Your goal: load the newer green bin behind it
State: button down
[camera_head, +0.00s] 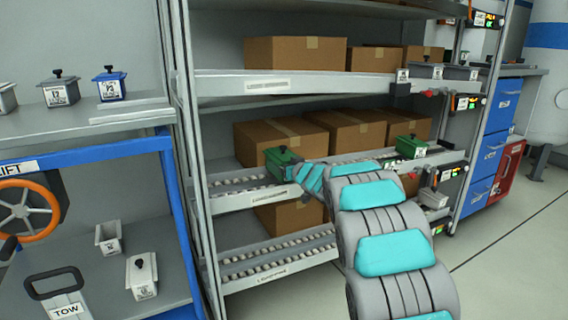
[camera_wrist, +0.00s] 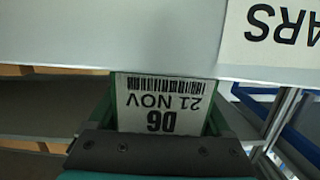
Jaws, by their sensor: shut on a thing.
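A green bin (camera_head: 281,162) with a dark knob on top is at the left part of the middle roller shelf (camera_head: 240,200). My gripper (camera_head: 303,172) is shut on it, with my arm reaching in from the front right. In the wrist view the green bin (camera_wrist: 222,122) shows a white label (camera_wrist: 165,105), upside down, reading D6, 21 NOV. Part of it is hidden behind a pale beam (camera_wrist: 110,35) and the dark gripper edge. A second green bin (camera_head: 411,147) stands at the right part of the same shelf; its label is too small to read.
Cardboard boxes (camera_head: 352,130) stand behind on the middle shelf, with more above and below. The upper shelf edge (camera_head: 300,84) runs over the bin. On the left bench are a blue bin (camera_head: 110,86) and grey bins (camera_head: 60,93). Floor at the right is clear.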

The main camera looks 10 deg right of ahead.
jog(key=shift+f, duration=0.3)
jog(key=shift+f, duration=0.3)
dwell(0.6)
grip_release()
jog(key=shift+s, duration=0.1)
